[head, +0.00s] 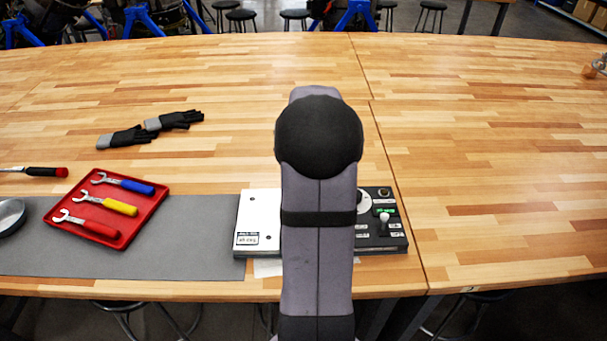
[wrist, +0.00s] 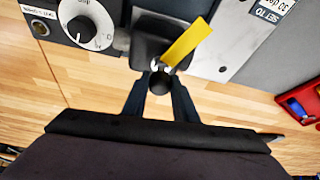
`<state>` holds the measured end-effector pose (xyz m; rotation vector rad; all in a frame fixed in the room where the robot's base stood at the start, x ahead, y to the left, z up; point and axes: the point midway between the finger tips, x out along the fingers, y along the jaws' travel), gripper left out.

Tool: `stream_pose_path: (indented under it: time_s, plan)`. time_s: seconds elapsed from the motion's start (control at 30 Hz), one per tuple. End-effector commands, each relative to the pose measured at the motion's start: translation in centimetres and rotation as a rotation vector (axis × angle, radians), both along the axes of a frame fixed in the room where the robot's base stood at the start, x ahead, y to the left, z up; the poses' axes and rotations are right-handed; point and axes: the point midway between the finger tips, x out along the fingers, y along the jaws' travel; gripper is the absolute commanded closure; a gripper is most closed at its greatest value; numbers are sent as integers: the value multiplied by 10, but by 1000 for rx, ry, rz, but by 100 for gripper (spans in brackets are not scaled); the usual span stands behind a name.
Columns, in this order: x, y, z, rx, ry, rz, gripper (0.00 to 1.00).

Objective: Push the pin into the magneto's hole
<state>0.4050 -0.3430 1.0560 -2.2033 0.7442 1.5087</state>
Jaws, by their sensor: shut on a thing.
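In the wrist view, my gripper (wrist: 160,82) is shut on the pin (wrist: 160,86), which shows as a dark round knob between the fingertips. A yellow strip (wrist: 187,43) stretches from beside the knob toward the upper right. A black block (wrist: 150,46), which looks like the magneto, lies just beyond the fingertips. Its hole and the pin's tip are hidden, so I cannot tell whether the pin is in it. In the head view, my arm covers the gripper, the pin and the block.
A black control panel (head: 385,240) with a dial and a lever stands right of my arm. A white labelled plate (head: 258,222) is left of it. A red tray (head: 127,222) with wrenches lies on a grey mat (head: 190,255). Gloves (head: 150,130) lie behind.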

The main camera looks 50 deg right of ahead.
Motion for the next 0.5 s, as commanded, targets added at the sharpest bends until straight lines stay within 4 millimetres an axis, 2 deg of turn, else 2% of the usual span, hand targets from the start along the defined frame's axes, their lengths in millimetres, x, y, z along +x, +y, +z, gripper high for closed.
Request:
stream_pose_path:
  time_s: [0.03,0.2,0.23,0.3,0.5]
  plan:
    - [-5,5,-10,17,18,1,100]
    - [-5,5,-11,19,19,2,100]
    - [-5,5,-11,20,20,2,67]
    - [-5,5,-10,19,19,2,52]
    - [-4,3,-7,14,13,1,52]
